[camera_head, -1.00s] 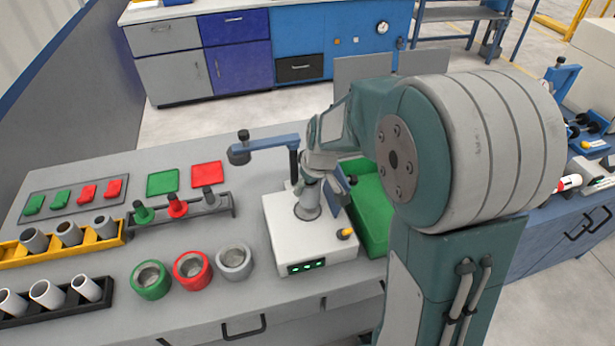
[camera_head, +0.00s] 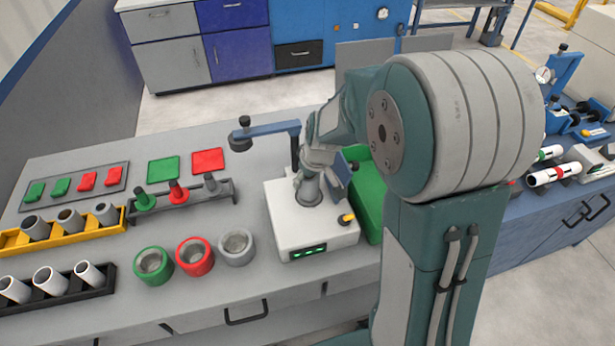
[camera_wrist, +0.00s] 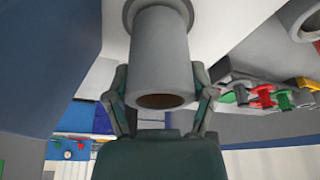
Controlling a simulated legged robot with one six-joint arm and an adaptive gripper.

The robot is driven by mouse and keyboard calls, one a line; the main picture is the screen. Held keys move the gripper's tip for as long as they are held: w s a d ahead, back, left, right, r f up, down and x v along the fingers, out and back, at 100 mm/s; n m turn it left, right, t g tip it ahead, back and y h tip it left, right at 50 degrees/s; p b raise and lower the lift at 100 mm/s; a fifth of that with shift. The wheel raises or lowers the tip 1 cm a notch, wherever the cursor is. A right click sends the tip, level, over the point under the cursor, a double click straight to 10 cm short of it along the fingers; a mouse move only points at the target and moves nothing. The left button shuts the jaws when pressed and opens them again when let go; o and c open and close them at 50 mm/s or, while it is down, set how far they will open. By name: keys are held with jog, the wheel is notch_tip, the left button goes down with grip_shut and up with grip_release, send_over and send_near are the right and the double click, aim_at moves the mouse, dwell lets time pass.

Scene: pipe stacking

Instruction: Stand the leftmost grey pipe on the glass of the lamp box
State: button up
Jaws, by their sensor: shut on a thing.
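The white lamp box (camera_head: 325,238) stands on the bench in the head view, with green lights on its front. My gripper (camera_head: 311,183) is over its top. In the wrist view my gripper (camera_wrist: 160,98) is shut on a grey pipe (camera_wrist: 160,55), one finger on each side. The pipe's near end is open and brownish inside. Its far end meets a wider grey ring (camera_wrist: 185,8); whether it rests there I cannot tell. In the head view the pipe looks upright on the box, mostly hidden by my gripper. The glass is hidden.
Grey pipes (camera_head: 36,228) lie in a yellow rack (camera_head: 70,240) at left, white pipes (camera_head: 47,280) in a black rack (camera_head: 70,292). Coloured rings (camera_head: 195,256) lie left of the box. A blue lamp arm (camera_head: 270,131) rises behind it. A green tray (camera_head: 368,205) is close on its right.

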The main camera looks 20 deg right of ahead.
jog(key=shift+f, duration=0.45)
dwell(0.3)
jog(key=o, duration=1.1)
jog(key=shift+o, duration=0.2)
jog(key=v, duration=1.1)
jog(key=shift+r, duration=0.4)
jog(key=shift+s, duration=0.1)
jog(key=s+r+m+t, duration=0.1)
jog(key=s+r+m, duration=0.1)
jog(key=s, duration=0.7)
jog(key=s+a+r+m+t+h, duration=0.1)
jog(key=s+r, duration=0.3)
jog(key=s, duration=0.6)
jog(key=shift+s+r+m, duration=0.25)
jog(key=shift+r+m, duration=0.1)
jog(key=shift+m, duration=0.45)
